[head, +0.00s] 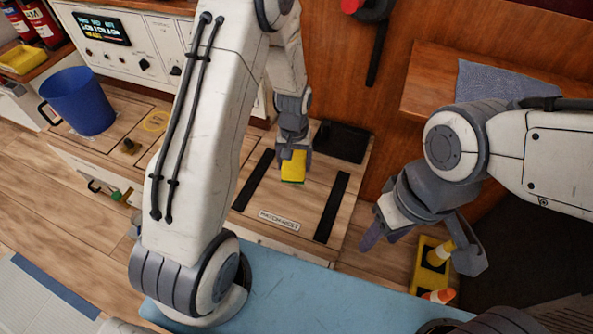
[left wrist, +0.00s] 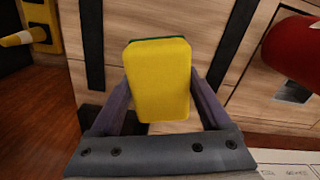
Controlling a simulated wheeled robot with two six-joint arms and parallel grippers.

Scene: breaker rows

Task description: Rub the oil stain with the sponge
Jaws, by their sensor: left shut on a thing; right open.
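A yellow sponge with a green layer (head: 293,167) is held in my left gripper (head: 293,150), over the wooden hatch panel in the head view. In the left wrist view the sponge (left wrist: 158,78) fills the space between the two fingers of my left gripper (left wrist: 155,105), which is shut on it. Whether the sponge touches the panel is unclear. My right gripper (head: 420,250) is open and empty at the right, above a yellow holder on the floor. No oil stain can be made out in either view.
The wooden panel (head: 283,200) has black strips and a label plate (head: 279,219). A blue bucket (head: 78,100) stands at the left on the wooden counter. A yellow holder with orange-and-white cones (head: 428,268) lies below my right gripper. A blue surface (head: 300,300) is in front.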

